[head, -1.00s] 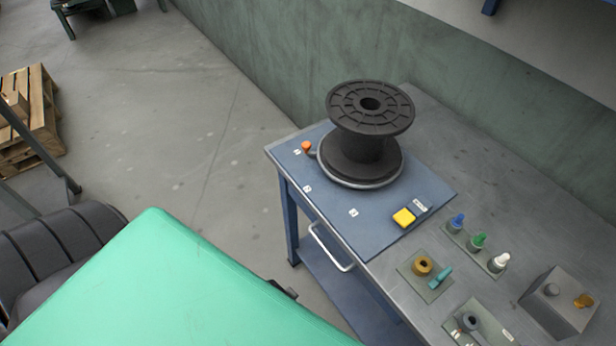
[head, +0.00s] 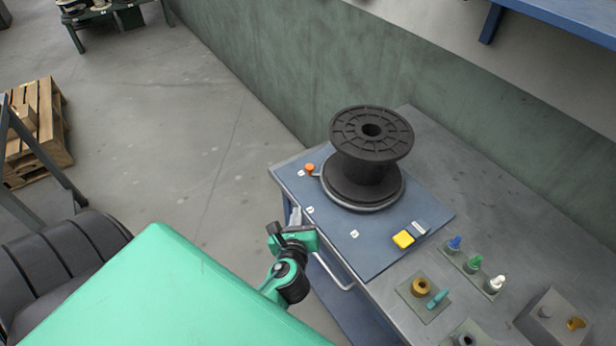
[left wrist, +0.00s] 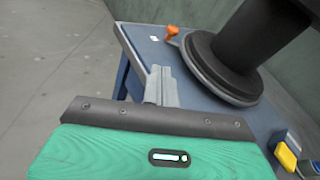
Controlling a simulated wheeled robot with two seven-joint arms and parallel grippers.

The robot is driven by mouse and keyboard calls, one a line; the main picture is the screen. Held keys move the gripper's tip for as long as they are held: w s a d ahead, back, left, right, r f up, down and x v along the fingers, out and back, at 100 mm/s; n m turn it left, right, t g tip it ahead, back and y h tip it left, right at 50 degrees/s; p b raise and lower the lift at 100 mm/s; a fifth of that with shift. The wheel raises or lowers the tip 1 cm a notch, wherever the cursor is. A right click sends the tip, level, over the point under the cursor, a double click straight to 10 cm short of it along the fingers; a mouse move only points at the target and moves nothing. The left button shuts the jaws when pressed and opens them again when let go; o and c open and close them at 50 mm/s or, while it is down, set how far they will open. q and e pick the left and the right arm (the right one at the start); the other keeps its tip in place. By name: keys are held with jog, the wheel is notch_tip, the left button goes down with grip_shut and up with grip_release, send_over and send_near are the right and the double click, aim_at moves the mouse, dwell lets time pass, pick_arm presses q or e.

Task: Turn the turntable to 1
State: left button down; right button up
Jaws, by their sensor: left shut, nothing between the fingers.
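The turntable (head: 372,209) is a round metal-rimmed disc on a blue mat (head: 385,245), with a black cable spool (head: 372,135) standing upright on it. Its orange knob (head: 309,168) sticks out at the disc's left, close to the farthest of three small white number labels (head: 301,174). The other labels (head: 310,210) (head: 354,234) lie along the mat nearer me; the digits are too small to read surely. My left gripper (head: 296,216) is shut and empty at the table's left edge, nearer me than the knob. In the left wrist view its fingers (left wrist: 160,86) point toward the knob (left wrist: 172,31), apart from it.
A yellow block (head: 403,239) sits on the mat's right part. Several coloured pegs (head: 476,263), a brass ring (head: 420,286) and a grey box (head: 556,318) stand farther right. A drawer handle (head: 333,272) juts from the table's front. A green wall (head: 290,75) runs behind.

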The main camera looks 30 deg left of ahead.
pick_arm(q)
jog(key=w+m+t, duration=0.1)
jog(key=m, duration=0.2)
jog(key=p, duration=0.3)
send_near(308, 169)
jog(key=x, duration=0.6)
jog(key=shift+w+f, duration=0.3)
jog(key=shift+w, duration=0.05)
jog(key=shift+w+a+r+m+h+p, duration=0.15)
jog(key=shift+w+a+m+h+p, duration=0.2)
jog(key=shift+h+p, duration=0.2)
jog(key=shift+w+a+m+t+h, duration=0.25)
jog(key=shift+w+m+t+h, duration=0.05)
jog(key=shift+m+t+h, duration=0.1)
jog(key=shift+p, duration=0.3)
